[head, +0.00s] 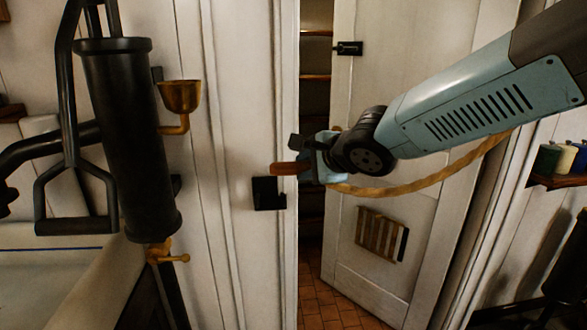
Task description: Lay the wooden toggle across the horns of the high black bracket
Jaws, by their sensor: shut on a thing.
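My gripper (306,164) is shut on the wooden toggle, a short reddish-brown piece (284,169) whose left end sticks out past the fingers. A tan rope (395,191) hangs in a curve beside my gripper and runs up to the right behind my arm. A black bracket (266,194) is fixed to the white door post, just below and left of the toggle in the picture. The toggle's right part is hidden by my gripper.
A white door (350,250) stands ajar, with a small black fitting (349,48) high on it and a slatted vent (381,235) low down. A large black pump-like cylinder (128,140) with a brass cup (181,95) stands at left. Small pots (563,158) sit on a right-hand shelf.

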